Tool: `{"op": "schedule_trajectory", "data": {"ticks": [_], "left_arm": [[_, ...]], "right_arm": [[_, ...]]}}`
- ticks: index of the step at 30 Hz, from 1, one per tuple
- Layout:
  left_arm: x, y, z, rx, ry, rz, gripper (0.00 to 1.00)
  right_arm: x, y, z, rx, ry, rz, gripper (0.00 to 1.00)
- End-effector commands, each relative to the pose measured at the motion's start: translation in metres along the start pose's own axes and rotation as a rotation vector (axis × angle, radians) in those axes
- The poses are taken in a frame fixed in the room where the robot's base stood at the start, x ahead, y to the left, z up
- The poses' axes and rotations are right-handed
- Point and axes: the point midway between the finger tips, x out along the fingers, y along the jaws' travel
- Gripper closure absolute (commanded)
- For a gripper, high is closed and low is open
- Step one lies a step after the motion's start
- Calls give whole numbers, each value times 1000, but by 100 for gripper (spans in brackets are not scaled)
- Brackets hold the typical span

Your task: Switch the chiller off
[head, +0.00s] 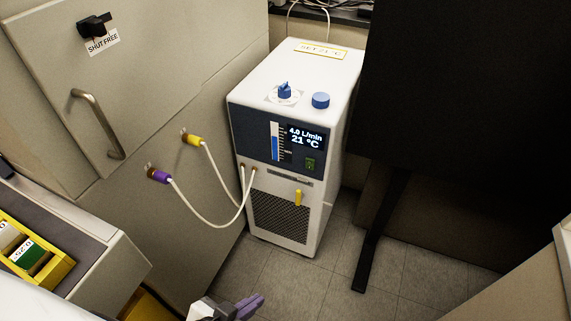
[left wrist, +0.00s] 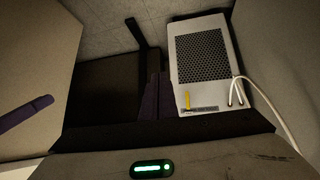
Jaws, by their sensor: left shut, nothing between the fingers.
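The chiller (head: 296,150) is a white box on the floor with a dark front panel. Its lit display (head: 305,137) reads 4.0 L/min and 21 °C. A small green switch (head: 310,164) sits below the display; I cannot tell its position. A blue knob (head: 285,91) and a blue cap (head: 321,100) are on top. A yellow lever (head: 298,197) is low on the front. My left gripper (head: 254,304), with purple fingers, is shut and empty, low in front of and apart from the chiller. The left wrist view shows the chiller's grille (left wrist: 202,55) upside down.
Two white hoses run from the chiller to purple (head: 160,176) and yellow (head: 194,140) fittings on the beige cabinet (head: 205,215). A black panel (head: 460,110) with a floor leg (head: 370,240) stands to the right. A yellow tray (head: 62,270) is at lower left. Floor before the chiller is clear.

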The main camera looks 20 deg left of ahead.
Motion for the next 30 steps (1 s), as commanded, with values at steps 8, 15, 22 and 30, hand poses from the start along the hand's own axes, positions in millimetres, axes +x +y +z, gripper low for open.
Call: {"op": "schedule_trajectory", "data": {"ticks": [8, 15, 22, 30], "left_arm": [[7, 1, -5, -32, 24, 7, 100], [73, 6, -87, -615, 392, 169, 100], [96, -22, -172, -1240, 741, 457, 100], [91, -37, -196, -1432, 847, 577, 100]], "right_arm": [[2, 0, 8, 2, -11, -1, 50], [29, 1, 32, 6, -6, -6, 46], [43, 2, 40, 4, 10, -13, 46], [42, 0, 45, 0, 1, -18, 46]]}}
